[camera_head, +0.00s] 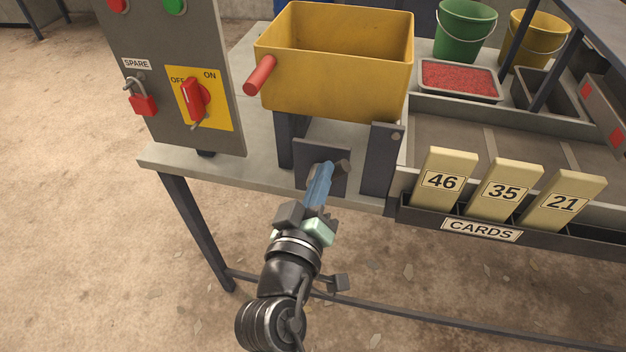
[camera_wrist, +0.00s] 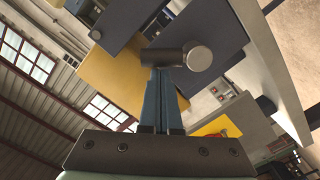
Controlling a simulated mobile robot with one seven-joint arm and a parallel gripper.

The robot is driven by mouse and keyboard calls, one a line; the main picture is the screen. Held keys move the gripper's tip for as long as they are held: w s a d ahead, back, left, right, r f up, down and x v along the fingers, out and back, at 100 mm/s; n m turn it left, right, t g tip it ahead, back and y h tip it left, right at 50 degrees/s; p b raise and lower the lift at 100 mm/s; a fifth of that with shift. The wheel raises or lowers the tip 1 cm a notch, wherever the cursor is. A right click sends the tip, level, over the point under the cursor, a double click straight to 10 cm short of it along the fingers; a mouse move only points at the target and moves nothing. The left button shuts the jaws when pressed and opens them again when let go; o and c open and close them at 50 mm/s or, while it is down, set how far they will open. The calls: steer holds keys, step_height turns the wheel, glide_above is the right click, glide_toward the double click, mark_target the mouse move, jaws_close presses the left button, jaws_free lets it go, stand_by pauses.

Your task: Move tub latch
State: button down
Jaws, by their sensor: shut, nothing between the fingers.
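The yellow tub (camera_head: 340,85) sits on dark uprights at the table's front edge, with a red handle (camera_head: 260,75) on its left side. Below it is a dark square plate (camera_head: 308,153) with a short dark cylindrical knob (camera_head: 344,167), which looks like the latch. My gripper (camera_head: 324,170) has its blue fingers shut and empty, tips in front of the plate beside the knob. In the wrist view the knob (camera_wrist: 185,57) lies across the tips of my gripper (camera_wrist: 162,74). I cannot tell whether they touch.
A grey panel with a red rotary switch (camera_head: 193,99) and a red padlock (camera_head: 143,103) stands to the left. A card rack (camera_head: 480,231) with numbered cards is close on the right. A tray of red grains (camera_head: 458,80) and buckets stand behind. The floor in front is open.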

steer(key=m, duration=0.1)
steer(key=d+m+b, duration=0.1)
steer(key=f+m+b, duration=0.1)
steer(key=shift+s+d+f+m, duration=0.1)
steer(key=shift+s+d+m, duration=0.2)
steer(key=shift+m, duration=0.1)
steer(key=m+b, duration=0.1)
steer(key=d+f+m+b, duration=0.1)
steer(key=m, duration=0.1)
steer(key=shift+s+y+b, duration=0.15)
steer(key=shift+y+b, duration=0.15)
steer(key=shift+d+f, duration=0.1)
